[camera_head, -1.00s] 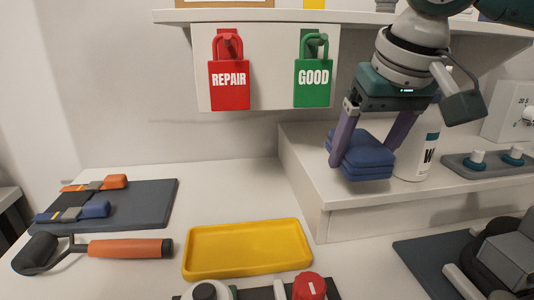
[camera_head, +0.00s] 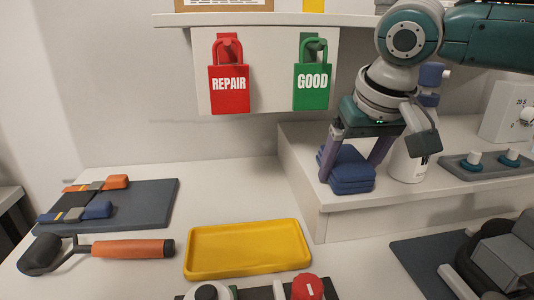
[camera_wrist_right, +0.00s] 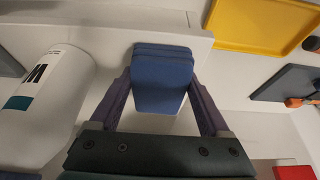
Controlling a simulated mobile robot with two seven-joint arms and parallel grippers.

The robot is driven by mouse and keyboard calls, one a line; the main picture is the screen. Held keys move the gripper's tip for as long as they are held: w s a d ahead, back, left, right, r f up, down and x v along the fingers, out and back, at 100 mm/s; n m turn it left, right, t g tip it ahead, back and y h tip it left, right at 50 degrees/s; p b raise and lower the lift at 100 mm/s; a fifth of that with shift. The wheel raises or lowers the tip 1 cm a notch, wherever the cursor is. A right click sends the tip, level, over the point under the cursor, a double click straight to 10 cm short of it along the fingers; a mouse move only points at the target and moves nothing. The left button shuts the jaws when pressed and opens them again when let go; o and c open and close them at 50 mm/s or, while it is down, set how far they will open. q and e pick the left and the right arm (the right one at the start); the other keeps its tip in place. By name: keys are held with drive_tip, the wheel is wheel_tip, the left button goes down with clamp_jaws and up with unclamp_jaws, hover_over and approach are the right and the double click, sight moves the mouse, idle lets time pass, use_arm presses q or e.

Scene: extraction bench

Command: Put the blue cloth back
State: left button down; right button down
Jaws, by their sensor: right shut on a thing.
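The blue cloth (camera_head: 348,171) is a folded stack at the left end of the raised white shelf (camera_head: 400,198). My right gripper (camera_head: 348,175) is above it with its two purple fingers on either side, shut on the cloth. The cloth is at the shelf's surface; I cannot tell whether it rests fully on it. In the right wrist view the cloth (camera_wrist_right: 162,78) sits between the fingers, close to the shelf's edge. My left gripper is not in view.
A white bottle (camera_head: 408,160) stands just right of the gripper. A grey holder with pegs (camera_head: 480,168) lies farther right. A yellow tray (camera_head: 247,249), a roller with an orange handle (camera_head: 130,249) and a dark mat (camera_head: 150,205) lie on the lower table. Red and green tags hang behind.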

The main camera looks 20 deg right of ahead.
drive_tip(key=shift+f, duration=0.15)
unclamp_jaws()
drive_tip(key=shift+f+b, duration=0.15)
drive_tip(key=shift+b, duration=1.05)
drive_tip(key=p+v, duration=0.1)
drive_tip(key=v, duration=0.9)
drive_tip(key=shift+s+r+p, duration=0.2)
drive_tip(key=shift+r+p, duration=0.05)
drive_tip(key=shift+p, duration=0.05)
